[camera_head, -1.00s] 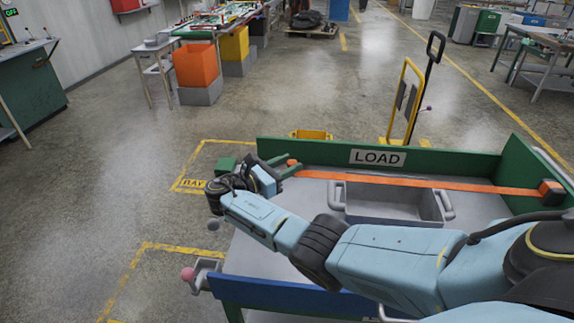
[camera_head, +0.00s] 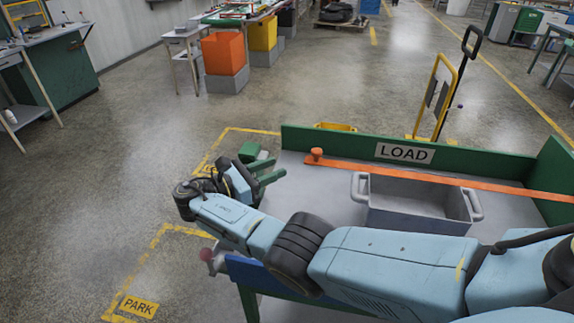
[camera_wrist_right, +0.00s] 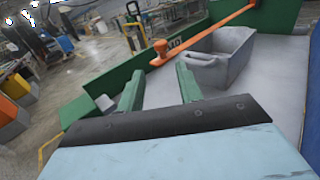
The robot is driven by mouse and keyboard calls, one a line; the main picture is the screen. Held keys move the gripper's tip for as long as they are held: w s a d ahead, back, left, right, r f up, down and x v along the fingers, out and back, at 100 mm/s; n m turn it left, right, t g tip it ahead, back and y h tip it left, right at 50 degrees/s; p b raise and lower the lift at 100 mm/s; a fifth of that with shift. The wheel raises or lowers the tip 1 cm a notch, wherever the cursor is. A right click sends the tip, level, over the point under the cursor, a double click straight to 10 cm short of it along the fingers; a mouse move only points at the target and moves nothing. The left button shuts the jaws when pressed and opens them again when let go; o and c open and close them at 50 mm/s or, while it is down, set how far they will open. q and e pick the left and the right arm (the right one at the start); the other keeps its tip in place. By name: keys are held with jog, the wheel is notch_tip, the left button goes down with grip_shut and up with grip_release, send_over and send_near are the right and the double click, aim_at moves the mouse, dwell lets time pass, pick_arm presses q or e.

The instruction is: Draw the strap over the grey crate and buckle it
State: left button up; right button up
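In the right wrist view the knob (camera_wrist_right: 160,46) stands beyond my fingertips, with the strap (camera_wrist_right: 205,33) running away to the upper right past the crate (camera_wrist_right: 222,62). My right gripper (camera_head: 272,172) is at the bench's left end, its green fingers apart and empty, clear of the knob. The strap's right end is out of view. My left gripper is not in view.
A green wall with a LOAD sign (camera_head: 404,152) closes the bench's back. A yellow hand truck (camera_head: 435,95) stands behind it. A small pale block (camera_wrist_right: 104,103) lies left of my fingers in the wrist view. Floor left of the bench is open, with yellow markings.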

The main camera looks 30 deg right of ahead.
jog(key=shift+a, duration=0.5)
